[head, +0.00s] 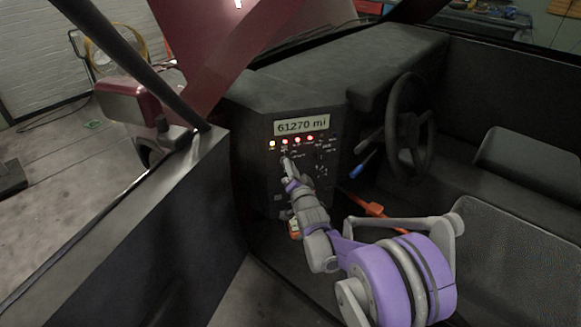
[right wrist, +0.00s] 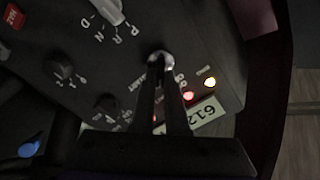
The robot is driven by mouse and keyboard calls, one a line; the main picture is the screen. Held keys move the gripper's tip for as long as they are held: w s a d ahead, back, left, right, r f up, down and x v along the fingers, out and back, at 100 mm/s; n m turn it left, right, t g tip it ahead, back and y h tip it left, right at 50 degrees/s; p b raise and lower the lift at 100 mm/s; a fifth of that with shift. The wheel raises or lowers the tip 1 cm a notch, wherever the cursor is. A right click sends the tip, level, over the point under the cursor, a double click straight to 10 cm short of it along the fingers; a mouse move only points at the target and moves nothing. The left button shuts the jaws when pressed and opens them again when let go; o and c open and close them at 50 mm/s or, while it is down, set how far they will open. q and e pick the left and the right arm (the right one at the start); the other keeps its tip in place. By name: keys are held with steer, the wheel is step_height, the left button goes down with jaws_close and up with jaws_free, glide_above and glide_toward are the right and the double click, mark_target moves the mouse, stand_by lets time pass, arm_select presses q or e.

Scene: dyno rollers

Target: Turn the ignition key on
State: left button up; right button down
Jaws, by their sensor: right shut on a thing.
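The dash panel (head: 300,205) stands in the middle of the head view, with a display (head: 302,125) reading 61270 mi. Below the display is a row of lamps (head: 297,140), one yellow and several red, all lit. My right gripper (head: 287,164) reaches the panel just under the lamps. In the right wrist view its two dark fingers (right wrist: 161,72) are shut on a small shiny metal piece, the ignition key (right wrist: 161,56), at the panel face. The fingers hide most of the key, so its turn angle cannot be told. My left gripper is not in view.
A light selector lever (right wrist: 110,10) beside P R N D letters and dark knobs (right wrist: 60,67) sit near the key. The steering wheel (head: 405,125), a blue-tipped stalk (head: 363,164) and an orange lever (head: 364,206) lie to the right. The open door (head: 125,235) bounds the left.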

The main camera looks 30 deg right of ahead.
steer(key=c, duration=0.9)
jaws_free()
steer(key=shift+s, duration=0.15)
steer(key=v, duration=1)
steer(key=shift+s, duration=0.25)
steer(key=shift+a, duration=0.1)
